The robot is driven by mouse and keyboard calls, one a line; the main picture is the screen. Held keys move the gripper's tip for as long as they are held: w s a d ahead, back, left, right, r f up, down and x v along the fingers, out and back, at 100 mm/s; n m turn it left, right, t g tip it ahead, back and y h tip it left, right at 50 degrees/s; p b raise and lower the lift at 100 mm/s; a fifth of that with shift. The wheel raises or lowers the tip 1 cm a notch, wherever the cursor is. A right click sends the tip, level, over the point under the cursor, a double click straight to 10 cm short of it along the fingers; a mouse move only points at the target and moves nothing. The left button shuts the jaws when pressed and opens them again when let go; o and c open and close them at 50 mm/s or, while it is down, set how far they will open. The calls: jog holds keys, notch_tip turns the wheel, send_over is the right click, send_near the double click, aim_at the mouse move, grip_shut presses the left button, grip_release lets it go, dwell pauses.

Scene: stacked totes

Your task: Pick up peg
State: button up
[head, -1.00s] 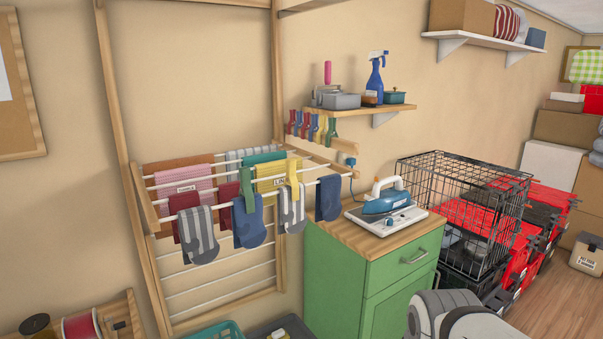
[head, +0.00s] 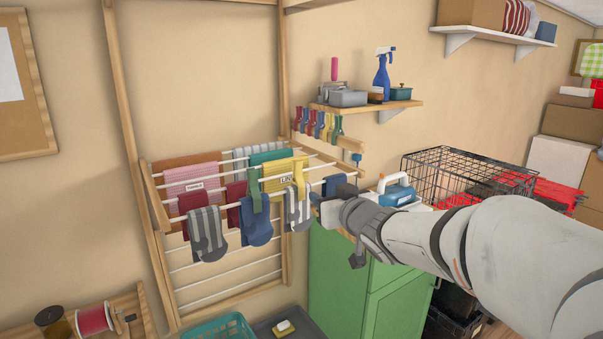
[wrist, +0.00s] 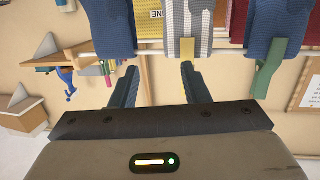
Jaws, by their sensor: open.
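A yellow peg (head: 299,178) is clipped over a grey striped sock (head: 298,207) on the drying rack's front rod. A green peg (head: 254,188) is clipped on the same rod to its left. In the wrist view, which looks upside down, the yellow peg (wrist: 187,50) shows just beyond the right finger and the green peg (wrist: 268,68) lies further right. My gripper (wrist: 160,75) is open with nothing between its fingers. In the head view my gripper (head: 322,205) is just right of the striped sock, in front of the rack.
More pegs (head: 320,124) hang in a row under the small shelf (head: 370,106). Socks and cloths hang close together on the rack's rods. The green cabinet (head: 340,275) with the iron (head: 397,190) stands right of the rack, partly behind my arm.

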aim_at(293, 173)
jog(key=a+y, duration=0.1)
jog(key=a+r+n+y, duration=0.1)
jog(key=a, duration=0.1)
jog(key=a+r+n+y, duration=0.1)
jog(key=shift+w+a+r+y, duration=0.2)
jog(key=shift+w+r+y, duration=0.05)
jog(key=shift+w+y, duration=0.1)
jog(key=x, duration=0.2)
jog(key=p+x, duration=0.1)
jog(key=x, duration=0.2)
jog(key=p+x, duration=0.1)
jog(key=x, duration=0.1)
jog(key=shift+w+d+f, duration=0.1)
jog(key=shift+w+d, duration=0.05)
jog(key=shift+w, duration=0.3)
grip_shut()
